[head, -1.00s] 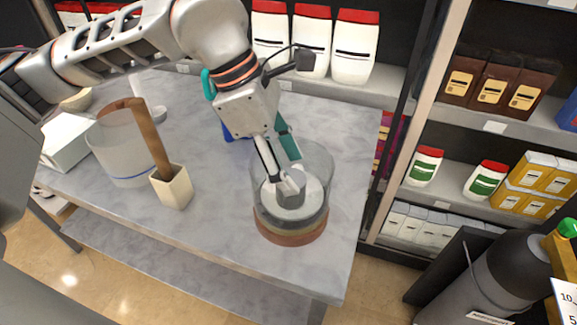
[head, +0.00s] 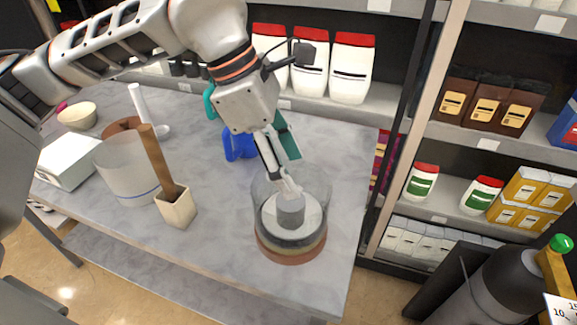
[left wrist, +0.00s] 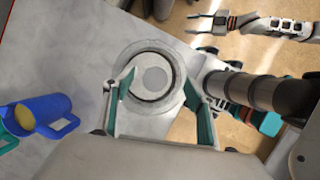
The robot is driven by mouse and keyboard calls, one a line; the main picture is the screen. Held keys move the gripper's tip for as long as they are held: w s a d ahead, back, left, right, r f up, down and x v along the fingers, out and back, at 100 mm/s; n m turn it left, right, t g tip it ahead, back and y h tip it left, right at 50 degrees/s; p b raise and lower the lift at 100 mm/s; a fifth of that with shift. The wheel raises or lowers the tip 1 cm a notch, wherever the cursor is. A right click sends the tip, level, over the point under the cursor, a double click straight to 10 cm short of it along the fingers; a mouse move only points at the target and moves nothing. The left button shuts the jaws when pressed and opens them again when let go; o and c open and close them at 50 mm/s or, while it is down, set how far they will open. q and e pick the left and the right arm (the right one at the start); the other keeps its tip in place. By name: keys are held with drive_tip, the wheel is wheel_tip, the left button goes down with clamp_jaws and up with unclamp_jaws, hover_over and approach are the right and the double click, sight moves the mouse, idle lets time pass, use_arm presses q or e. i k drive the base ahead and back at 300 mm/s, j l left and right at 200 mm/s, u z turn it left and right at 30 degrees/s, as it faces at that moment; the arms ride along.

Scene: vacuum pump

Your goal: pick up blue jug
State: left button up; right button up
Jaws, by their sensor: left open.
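The blue jug (head: 237,147) stands on the grey table in the head view, partly hidden behind my left gripper and arm. In the left wrist view the blue jug (left wrist: 48,110) is at the left edge, its handle towards the gripper. My left gripper (head: 284,168) is open and empty, above the clear round chamber (head: 291,225) and to the right of the jug. In the left wrist view its spread fingers (left wrist: 158,84) frame the chamber. My right gripper (left wrist: 194,24) shows at the top of the left wrist view, its fingers apart, away from the jug.
A teal jug (head: 209,102) stands close to the blue jug, partly hidden by my arm. A beige holder (head: 176,207) with a brown stick and a clear container (head: 128,170) stand to the left. The table's front middle is clear.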

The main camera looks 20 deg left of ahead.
sight(244, 147)
drive_tip(key=k, duration=1)
